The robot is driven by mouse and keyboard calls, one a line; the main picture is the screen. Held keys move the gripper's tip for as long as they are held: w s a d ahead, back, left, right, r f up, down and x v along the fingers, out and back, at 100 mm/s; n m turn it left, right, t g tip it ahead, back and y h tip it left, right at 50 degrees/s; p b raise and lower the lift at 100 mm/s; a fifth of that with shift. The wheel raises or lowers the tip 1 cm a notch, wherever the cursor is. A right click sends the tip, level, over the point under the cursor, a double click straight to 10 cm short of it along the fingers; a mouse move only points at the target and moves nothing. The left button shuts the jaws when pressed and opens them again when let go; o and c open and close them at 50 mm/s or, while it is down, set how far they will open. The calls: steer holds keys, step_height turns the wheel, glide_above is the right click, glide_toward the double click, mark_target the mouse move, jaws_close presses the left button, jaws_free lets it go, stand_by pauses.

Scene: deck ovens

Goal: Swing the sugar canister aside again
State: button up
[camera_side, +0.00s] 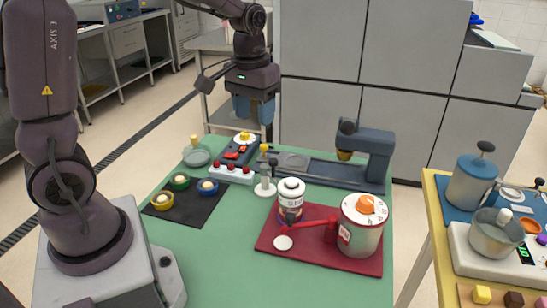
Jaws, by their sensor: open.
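No readable label marks the sugar canister. A larger white-and-red canister (362,238) with an orange dial on top and a red handle stands on the mat's right part. I cannot tell which is the sugar canister. My gripper (257,122) is open, pointing down over the far edge of the green table, well behind and above both canisters. It touches neither. Its fingertips show only small.
A slim white dispenser (264,180) stands just behind the white canister. A blue-grey machine (367,155) stands at the table's back right. A dark mat (165,213) with small coloured bowls lies left. The green table's front (240,275) is clear. A yellow table (437,215) stands right.

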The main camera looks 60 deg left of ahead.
mark_target(273, 160)
steer(key=w+a+f+n, duration=0.3)
steer(key=w+a+n, duration=0.1)
steer(key=w, duration=0.2)
steer(key=f, duration=1.2)
steer(key=shift+w+f, duration=0.2)
steer(key=shift+f, duration=0.1)
jaws_close()
